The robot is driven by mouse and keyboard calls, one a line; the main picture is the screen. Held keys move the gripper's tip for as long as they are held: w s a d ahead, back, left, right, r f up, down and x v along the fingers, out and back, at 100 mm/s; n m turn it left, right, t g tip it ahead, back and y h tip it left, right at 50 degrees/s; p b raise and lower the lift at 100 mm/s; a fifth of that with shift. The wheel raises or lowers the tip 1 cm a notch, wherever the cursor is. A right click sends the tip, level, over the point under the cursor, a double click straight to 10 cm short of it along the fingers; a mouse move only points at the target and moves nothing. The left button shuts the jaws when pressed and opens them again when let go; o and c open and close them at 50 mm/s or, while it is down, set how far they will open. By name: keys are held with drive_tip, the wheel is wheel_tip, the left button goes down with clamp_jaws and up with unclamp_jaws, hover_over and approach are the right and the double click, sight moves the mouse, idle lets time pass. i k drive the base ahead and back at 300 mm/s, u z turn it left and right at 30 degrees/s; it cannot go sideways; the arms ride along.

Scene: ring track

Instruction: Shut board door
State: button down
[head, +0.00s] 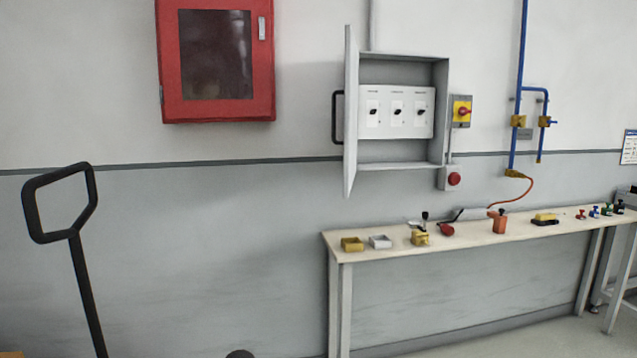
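The grey board (446,110) is a wall-mounted electrical box above the bench. Its door (350,120) stands open at the left side, swung out from the wall and seen nearly edge-on. A black bar handle (335,117) is on the door's left-facing side. Inside the box is a white panel (396,132) with three black rotary switches. My gripper is not in view, and nothing is seen touching the door.
A narrow bench (380,252) with small parts runs along the wall below the board. A red cabinet (168,60) hangs to the left. A black loop handle (60,236) on a pole stands at left front. Yellow-red switch (462,111) and blue pipes (517,90) are to the right.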

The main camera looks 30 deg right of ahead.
sight(350, 92)
drive_tip(key=u, duration=0.65)
drive_tip(key=i, duration=1.4)
drive_tip(key=u, duration=0.3)
